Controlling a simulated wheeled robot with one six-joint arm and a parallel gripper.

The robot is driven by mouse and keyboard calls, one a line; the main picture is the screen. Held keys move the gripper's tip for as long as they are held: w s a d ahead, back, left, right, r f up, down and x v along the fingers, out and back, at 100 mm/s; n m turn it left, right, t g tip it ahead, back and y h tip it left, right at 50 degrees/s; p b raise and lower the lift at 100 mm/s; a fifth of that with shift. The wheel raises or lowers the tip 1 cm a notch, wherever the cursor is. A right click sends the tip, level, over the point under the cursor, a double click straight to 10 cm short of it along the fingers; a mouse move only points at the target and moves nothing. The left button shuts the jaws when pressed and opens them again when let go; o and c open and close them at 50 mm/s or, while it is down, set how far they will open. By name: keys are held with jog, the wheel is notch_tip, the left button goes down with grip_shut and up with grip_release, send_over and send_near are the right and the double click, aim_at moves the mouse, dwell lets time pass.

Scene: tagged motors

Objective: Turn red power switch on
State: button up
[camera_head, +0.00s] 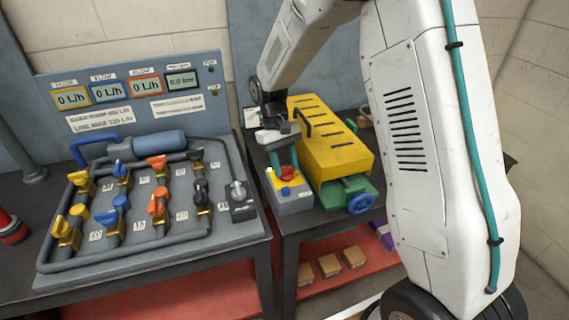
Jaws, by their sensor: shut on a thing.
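The red power switch (287,174) sits on the yellow top of a small grey control box (292,204), on the dark table right of the valve panel. My gripper (285,165) reaches down from behind, with its teal fingers at the red switch. It is shut on the switch, whose upper part is partly hidden by the fingers. I cannot tell the switch's exact angle. A small blue button (286,190) shows on the box in front of the switch.
A yellow slotted machine cover (335,150) with a green vise-like base and blue handwheel (361,203) stands close on the right. A valve panel (150,215) with several coloured valves and flow displays fills the left. Small boxes (329,265) lie on the red lower shelf.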

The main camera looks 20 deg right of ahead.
jog(key=shift+m+y, duration=0.5)
jog(key=shift+m, duration=0.7)
jog(key=o, duration=1)
jog(key=shift+r, duration=0.1)
jog(key=v, duration=0.7)
jog(key=shift+r, duration=0.3)
jog(key=shift+w+d, duration=0.1)
jog(key=shift+w, duration=0.05)
